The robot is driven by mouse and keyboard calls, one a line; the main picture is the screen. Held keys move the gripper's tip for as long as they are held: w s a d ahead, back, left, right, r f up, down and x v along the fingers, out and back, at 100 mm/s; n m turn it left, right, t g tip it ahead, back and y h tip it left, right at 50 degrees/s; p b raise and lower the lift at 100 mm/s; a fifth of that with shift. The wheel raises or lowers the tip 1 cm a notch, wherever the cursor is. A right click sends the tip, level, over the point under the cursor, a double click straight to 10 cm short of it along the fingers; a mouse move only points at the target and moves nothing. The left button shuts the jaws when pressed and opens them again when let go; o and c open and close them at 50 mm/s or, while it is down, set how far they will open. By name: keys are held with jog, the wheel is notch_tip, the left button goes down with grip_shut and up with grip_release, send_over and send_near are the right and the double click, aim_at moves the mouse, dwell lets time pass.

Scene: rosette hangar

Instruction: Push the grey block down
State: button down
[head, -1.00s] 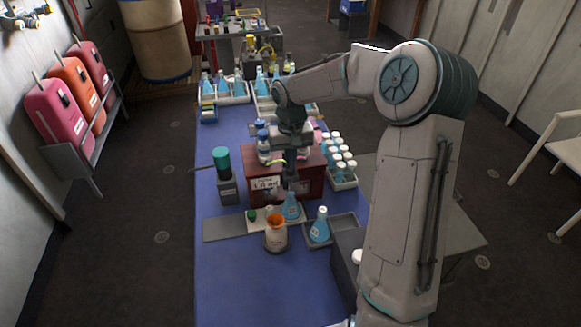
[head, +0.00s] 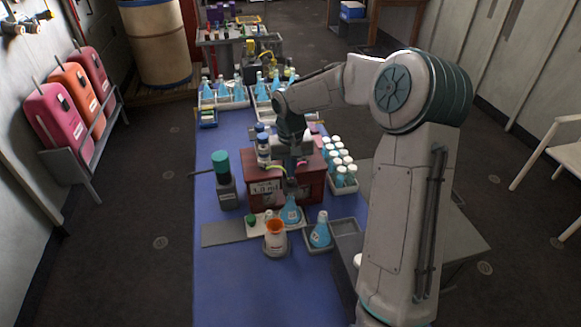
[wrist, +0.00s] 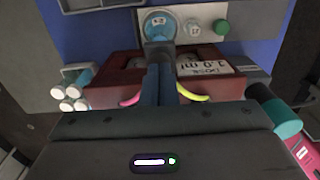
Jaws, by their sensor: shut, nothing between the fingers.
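The grey block (wrist: 159,54) sticks out from the front of a dark red dispenser box (wrist: 110,95), above a blue flask (wrist: 158,22). In the head view the grey block (head: 291,184) shows small and dark below my gripper (head: 291,172), in front of the red box (head: 312,187). My gripper (wrist: 160,72) is shut and empty, pointing down. Its fingertips are at the block's top in the wrist view; I cannot tell whether they touch it. The blue flask (head: 290,211) stands under the block. The box's label reads about 1.0 ml.
An orange-topped beaker (head: 275,238), a second blue flask (head: 320,232) in a grey tray and a teal-capped bottle (head: 222,170) stand nearby. White-capped bottles (head: 340,160) stand right of the box. The blue table's near left part (head: 230,285) is clear.

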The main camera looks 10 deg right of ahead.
notch_tip(320, 180, up, 6)
jog(key=p, duration=0.4)
jog(key=shift+r, duration=0.1)
dwell(1.0)
